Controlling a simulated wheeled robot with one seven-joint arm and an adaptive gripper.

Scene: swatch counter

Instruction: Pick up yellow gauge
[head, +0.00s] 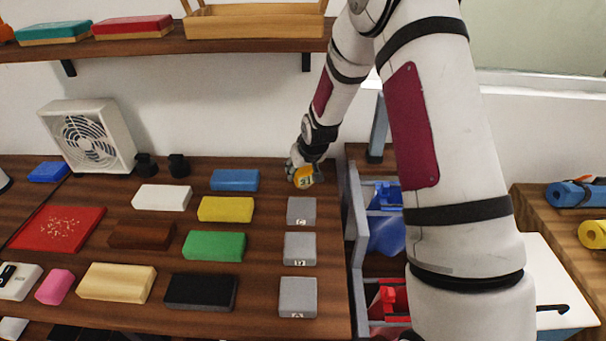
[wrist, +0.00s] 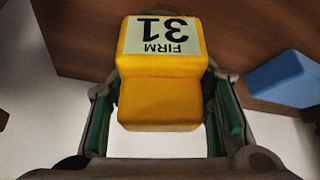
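The yellow gauge (wrist: 160,100) is a stepped yellow block with a white label reading "FIRM 31", upside down in the wrist view. It sits between the two fingers of my gripper (wrist: 161,88), whose tips close in against its sides. In the head view the gauge (head: 304,177) is small, at the back right of the counter, below my gripper (head: 304,166). The fingers there partly cover it. I cannot tell whether it touches the counter top.
A blue block (head: 235,180) and a yellow block (head: 225,209) lie to the left. Grey lettered blocks (head: 301,211) stand in a column in front. A grey rack (head: 356,215) with blue and red items is to the right. A wooden shelf (head: 150,45) hangs above.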

